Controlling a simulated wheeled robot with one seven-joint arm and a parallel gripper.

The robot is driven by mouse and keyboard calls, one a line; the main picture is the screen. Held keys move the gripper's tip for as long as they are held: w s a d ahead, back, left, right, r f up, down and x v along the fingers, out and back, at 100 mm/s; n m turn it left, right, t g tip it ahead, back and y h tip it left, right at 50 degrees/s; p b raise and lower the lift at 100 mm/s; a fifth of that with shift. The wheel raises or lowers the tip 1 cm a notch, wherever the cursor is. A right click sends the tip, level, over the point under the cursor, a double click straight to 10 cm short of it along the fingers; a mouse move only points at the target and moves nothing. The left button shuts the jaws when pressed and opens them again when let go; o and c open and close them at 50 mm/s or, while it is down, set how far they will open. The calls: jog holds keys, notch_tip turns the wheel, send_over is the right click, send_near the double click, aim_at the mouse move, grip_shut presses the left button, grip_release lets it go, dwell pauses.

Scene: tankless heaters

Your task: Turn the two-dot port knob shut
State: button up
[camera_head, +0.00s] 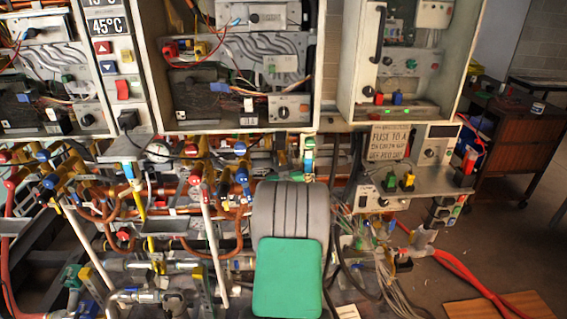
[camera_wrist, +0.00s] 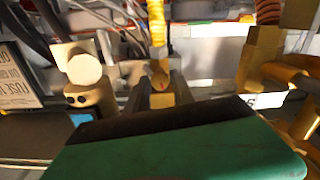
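In the wrist view, a cream knob (camera_wrist: 85,70) with a pale round face stands left of centre. Two dark dots (camera_wrist: 75,100) show on the cream body just below it, and a small blue patch lies under that. A broad green and black block (camera_wrist: 165,125), which looks like part of my gripper, fills the bottom of this view, below and right of the knob with no clear contact. In the head view, my grey and green arm end (camera_head: 290,250) stands before the pipework; I cannot pick out the two-dot knob there.
Yellow fittings (camera_wrist: 262,60) crowd the right of the wrist view. A fuse sign (camera_wrist: 15,80) is at its left; that sign (camera_head: 390,142) also hangs right of centre in the head view. Copper pipes and valves fill the left. Red hoses (camera_head: 470,275) cross the floor at right.

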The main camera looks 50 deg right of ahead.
grip_shut()
jog(key=shift+f, duration=0.1)
jog(key=m+b, duration=0.1)
jog(key=b, duration=0.3)
jog(key=shift+f+m, duration=0.3)
jog(key=shift+m, duration=0.1)
jog(key=shift+r+m+b, duration=0.15)
jog(key=shift+m+b, duration=0.85)
jog(key=shift+b, duration=0.15)
jog(key=shift+r+m, duration=0.25)
jog(key=shift+m, duration=0.05)
jog(key=shift+o, duration=2)
grip_release()
